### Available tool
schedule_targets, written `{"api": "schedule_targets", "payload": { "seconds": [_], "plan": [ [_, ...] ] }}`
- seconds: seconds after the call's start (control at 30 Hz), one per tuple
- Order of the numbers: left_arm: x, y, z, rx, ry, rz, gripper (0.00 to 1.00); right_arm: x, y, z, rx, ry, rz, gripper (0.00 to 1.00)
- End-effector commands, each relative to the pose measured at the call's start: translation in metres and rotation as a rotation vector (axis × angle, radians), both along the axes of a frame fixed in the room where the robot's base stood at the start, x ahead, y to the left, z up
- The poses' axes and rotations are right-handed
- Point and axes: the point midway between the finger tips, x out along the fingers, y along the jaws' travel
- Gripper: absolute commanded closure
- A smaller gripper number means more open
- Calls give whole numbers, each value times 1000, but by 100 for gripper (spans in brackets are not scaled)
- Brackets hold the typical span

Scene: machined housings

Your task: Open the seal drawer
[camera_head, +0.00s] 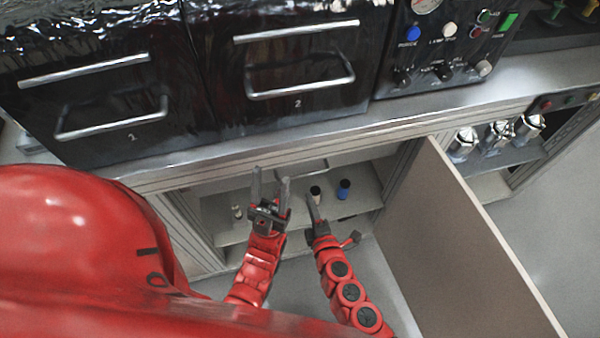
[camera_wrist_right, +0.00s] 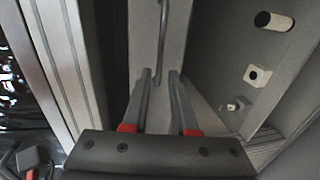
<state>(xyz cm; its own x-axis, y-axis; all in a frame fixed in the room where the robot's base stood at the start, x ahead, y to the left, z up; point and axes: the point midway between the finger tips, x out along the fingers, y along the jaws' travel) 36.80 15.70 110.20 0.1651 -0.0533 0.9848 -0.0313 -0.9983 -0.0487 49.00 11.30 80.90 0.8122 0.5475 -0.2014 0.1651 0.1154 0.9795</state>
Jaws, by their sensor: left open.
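The drawer front (camera_head: 325,163) is a pale panel with a thin bar handle (camera_head: 303,170), under the worktop inside the open cabinet. In the right wrist view, the handle (camera_wrist_right: 162,40) runs upright along the pale drawer front (camera_wrist_right: 177,30). My left gripper (camera_head: 270,175) is open and empty, left of the handle in the head view. My right gripper (camera_head: 311,200) is just below the handle in the head view. In the right wrist view, its fingers (camera_wrist_right: 160,76) are apart, with the handle's lower end between the tips. I cannot tell whether they touch it.
The cabinet door (camera_head: 460,235) stands open on the right. A black-topped bottle (camera_head: 315,193), a blue bottle (camera_head: 344,189) and a small pale part (camera_head: 237,212) stand on the shelf (camera_head: 365,200). Black numbered units (camera_head: 290,55) and a control panel (camera_head: 445,45) sit on the worktop (camera_head: 400,110).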

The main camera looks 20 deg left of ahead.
Motion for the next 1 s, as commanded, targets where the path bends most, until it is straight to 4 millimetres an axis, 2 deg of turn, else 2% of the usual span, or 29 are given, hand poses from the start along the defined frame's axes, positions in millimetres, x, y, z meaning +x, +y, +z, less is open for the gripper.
{"api": "schedule_targets", "payload": {
  "seconds": [0.2,0.5,0.7,1.0],
  "plan": [
    [0,0,-3,0,0,0,50,38,24,-11,-1,0,-4,74],
    [0,0,-17,0,0,0,50,81,54,-23,1,1,-2,74],
    [0,0,-21,0,0,0,50,93,63,-25,1,2,1,74],
    [0,0,-21,0,0,0,50,95,64,-25,1,3,1,74]
  ]
}}
